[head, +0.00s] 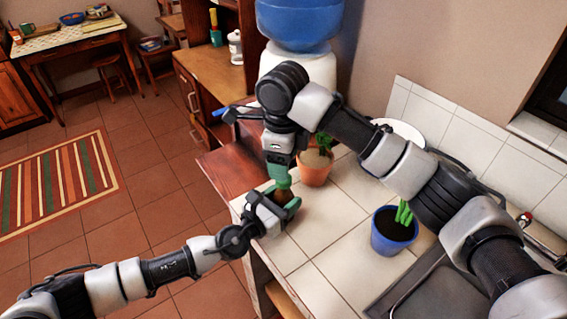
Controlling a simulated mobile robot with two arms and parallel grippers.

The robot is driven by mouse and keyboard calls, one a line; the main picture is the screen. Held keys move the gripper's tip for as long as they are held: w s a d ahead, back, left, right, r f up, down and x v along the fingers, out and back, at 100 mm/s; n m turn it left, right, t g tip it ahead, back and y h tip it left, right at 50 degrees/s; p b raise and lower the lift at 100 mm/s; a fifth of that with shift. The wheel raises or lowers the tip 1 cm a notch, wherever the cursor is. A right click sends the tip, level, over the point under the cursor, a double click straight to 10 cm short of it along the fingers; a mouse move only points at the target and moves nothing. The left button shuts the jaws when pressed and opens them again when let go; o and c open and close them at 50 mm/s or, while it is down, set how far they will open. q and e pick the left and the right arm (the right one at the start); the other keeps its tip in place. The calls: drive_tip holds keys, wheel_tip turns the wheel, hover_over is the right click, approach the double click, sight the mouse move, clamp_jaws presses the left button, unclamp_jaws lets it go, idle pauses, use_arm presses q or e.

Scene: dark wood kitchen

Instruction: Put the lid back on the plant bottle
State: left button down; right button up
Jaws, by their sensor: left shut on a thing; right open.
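My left gripper (286,203), with green fingers, reaches in from the lower left to the counter's left edge. It is shut on a small dark brown thing (281,193), mostly hidden by the fingers. I cannot tell whether this is the plant bottle or its lid. My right gripper (280,181) points down from above, directly over the left one, its green fingers close to or touching the held thing. It is open, though its fingers overlap in this view. No other bottle or lid can be made out clearly.
A terracotta pot (314,171) with a plant stands just right of the grippers. A blue pot (391,236) with a green plant stands near the sink (440,292). A white plate (404,128) is at the back wall. White tiled counter (318,225) between the pots is clear.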

drive_tip(key=shift+c, duration=0.3)
drive_tip(key=n, duration=0.6)
drive_tip(key=shift+r+n, duration=0.2)
drive_tip(key=shift+n, duration=0.1)
drive_tip(key=n, duration=0.6)
drive_tip(key=shift+r+n, duration=0.2)
drive_tip(key=shift+n, duration=0.1)
drive_tip(key=n, duration=0.6)
drive_tip(key=shift+r, duration=0.2)
drive_tip(key=n, duration=0.7)
drive_tip(key=shift+r, duration=0.2)
drive_tip(key=n, duration=0.6)
drive_tip(key=shift+r, duration=0.2)
drive_tip(key=n, duration=0.7)
drive_tip(key=shift+r, duration=0.2)
drive_tip(key=n, duration=0.6)
drive_tip(key=shift+r, duration=0.2)
drive_tip(key=n, duration=0.5)
drive_tip(key=shift+r+n, duration=0.15)
drive_tip(key=shift+n, duration=0.25)
